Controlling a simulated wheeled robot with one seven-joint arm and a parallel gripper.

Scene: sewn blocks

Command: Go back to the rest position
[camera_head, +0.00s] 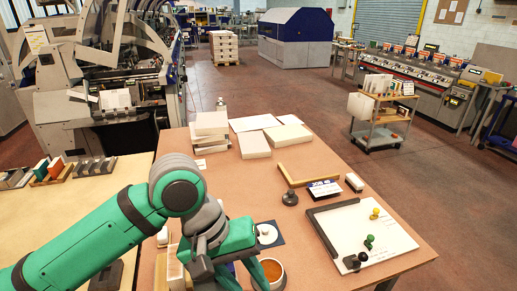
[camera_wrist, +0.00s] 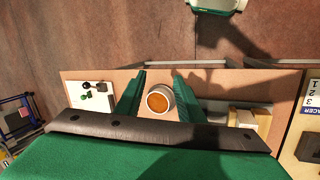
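My green gripper (camera_head: 240,268) is low over the brown table (camera_head: 330,180) near its front edge, with its arm reaching in from the left. In the wrist view its two green fingers (camera_wrist: 159,76) stand apart. A round pot with orange-brown contents (camera_wrist: 159,99) shows between them, with no clear grip on it. The pot also shows in the head view (camera_head: 270,271), beside the fingers and partly hidden by one. Whether the fingers touch it cannot be told.
A white board (camera_head: 375,235) with small coloured knobs lies at the right. Stacked pale blocks (camera_head: 211,124) stand at the back left, and a dark round weight (camera_head: 290,198) is nearer. A pale wooden table (camera_head: 100,200) adjoins at the left. The middle of the brown table is mostly clear.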

